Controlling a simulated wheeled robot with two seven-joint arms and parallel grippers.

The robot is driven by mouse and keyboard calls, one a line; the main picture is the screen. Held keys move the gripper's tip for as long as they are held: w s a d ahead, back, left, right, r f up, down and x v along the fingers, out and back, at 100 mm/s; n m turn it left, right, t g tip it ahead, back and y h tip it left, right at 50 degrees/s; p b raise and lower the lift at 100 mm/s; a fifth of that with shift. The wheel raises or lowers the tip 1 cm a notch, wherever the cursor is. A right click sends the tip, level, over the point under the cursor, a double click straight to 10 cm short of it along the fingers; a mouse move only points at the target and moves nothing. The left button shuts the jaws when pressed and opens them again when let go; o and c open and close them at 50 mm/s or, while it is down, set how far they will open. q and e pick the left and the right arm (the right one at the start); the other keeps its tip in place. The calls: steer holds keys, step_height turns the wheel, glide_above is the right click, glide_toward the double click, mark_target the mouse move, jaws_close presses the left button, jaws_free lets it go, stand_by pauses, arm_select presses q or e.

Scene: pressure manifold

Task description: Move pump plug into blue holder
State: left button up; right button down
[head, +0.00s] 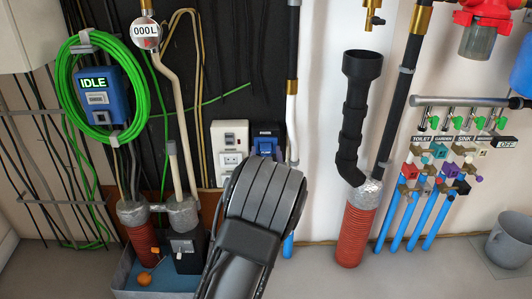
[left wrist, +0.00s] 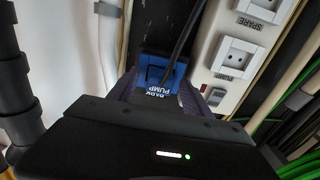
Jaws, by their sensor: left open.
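The blue holder (left wrist: 152,58), labelled PARK PUMP, is at the centre of the left wrist view. It also shows in the head view (head: 266,132), just right of the white socket panel (head: 219,130). My left gripper (left wrist: 158,92) is open, with its dark purple fingers on either side of the holder's front. A thin dark cable (left wrist: 184,42) runs down to the holder's front. I cannot make out the pump plug's body clearly. The PUMP socket (left wrist: 236,57) on the panel looks empty. My right gripper is not in view.
The SPARE socket (left wrist: 264,9) also looks empty. A pale vertical pipe (head: 292,60) runs close to the right of the holder. A black pipe (head: 352,120) stands farther right. A green hose coil and blue IDLE box (head: 102,96) hang left.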

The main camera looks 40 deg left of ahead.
arm_select(q)
steer(key=p+v, duration=0.2)
steer(key=v, duration=0.5)
steer(key=shift+s+d, duration=0.1)
